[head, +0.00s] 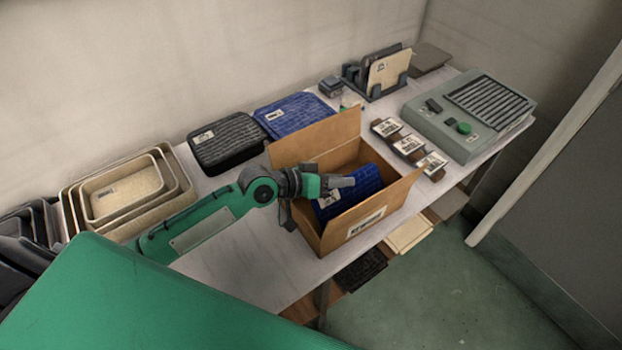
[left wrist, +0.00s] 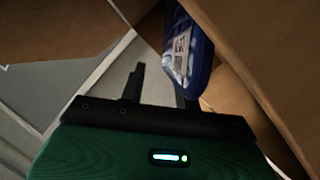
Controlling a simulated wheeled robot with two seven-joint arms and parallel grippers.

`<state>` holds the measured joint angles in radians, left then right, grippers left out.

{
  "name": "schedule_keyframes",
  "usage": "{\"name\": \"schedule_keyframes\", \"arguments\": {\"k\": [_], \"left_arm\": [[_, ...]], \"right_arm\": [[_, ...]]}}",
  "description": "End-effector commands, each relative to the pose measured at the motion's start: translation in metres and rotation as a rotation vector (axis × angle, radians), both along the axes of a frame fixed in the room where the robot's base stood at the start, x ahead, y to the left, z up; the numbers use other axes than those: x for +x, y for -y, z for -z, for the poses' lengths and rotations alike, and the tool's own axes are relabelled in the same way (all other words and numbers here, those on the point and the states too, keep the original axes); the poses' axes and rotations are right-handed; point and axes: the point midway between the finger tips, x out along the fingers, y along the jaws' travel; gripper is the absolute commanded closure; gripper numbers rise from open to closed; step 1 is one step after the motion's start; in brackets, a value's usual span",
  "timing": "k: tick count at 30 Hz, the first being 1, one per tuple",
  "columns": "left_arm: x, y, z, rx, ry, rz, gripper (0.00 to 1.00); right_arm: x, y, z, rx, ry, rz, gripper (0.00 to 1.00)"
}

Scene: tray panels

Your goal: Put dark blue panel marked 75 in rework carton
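A dark blue panel (head: 362,184) with a white label is tilted inside the open cardboard rework carton (head: 392,207). Its number is too small to read. My left gripper (head: 340,182) is at the carton's mouth, over the panel's left part. In the left wrist view the fingers of my left gripper (left wrist: 160,85) are apart. The panel (left wrist: 197,62) is close to the right finger, with a gap to the left finger. I cannot tell whether the right finger touches it. The panel's lower part is hidden in the carton. My right gripper is not in view.
Another blue panel (head: 293,113) and a black tray (head: 227,141) lie behind the carton. Nested beige trays (head: 125,190) stand left. Small labelled blocks (head: 408,145) and a grey-green device (head: 468,113) are right. A rack (head: 378,82) stands at the back. Carton flaps stick up around my gripper.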

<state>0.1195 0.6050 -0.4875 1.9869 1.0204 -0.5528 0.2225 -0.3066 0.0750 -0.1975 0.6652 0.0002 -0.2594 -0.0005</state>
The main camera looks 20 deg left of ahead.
Motion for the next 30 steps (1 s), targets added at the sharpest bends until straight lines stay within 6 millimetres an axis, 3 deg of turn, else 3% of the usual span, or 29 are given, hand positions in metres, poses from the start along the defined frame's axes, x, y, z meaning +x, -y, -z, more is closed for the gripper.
{"name": "schedule_keyframes", "arguments": {"k": [3, 21, 30], "left_arm": [[-0.007, -0.009, -0.002, 0.002, 0.001, -0.001, 0.68], [-0.065, -0.077, -0.03, 0.004, -0.001, 0.0, 0.68], [-0.082, -0.096, -0.04, 0.001, -0.001, 0.0, 0.68]], "right_arm": [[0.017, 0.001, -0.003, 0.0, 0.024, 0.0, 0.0], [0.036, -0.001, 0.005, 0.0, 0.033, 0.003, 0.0], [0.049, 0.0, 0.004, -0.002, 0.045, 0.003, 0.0]]}}
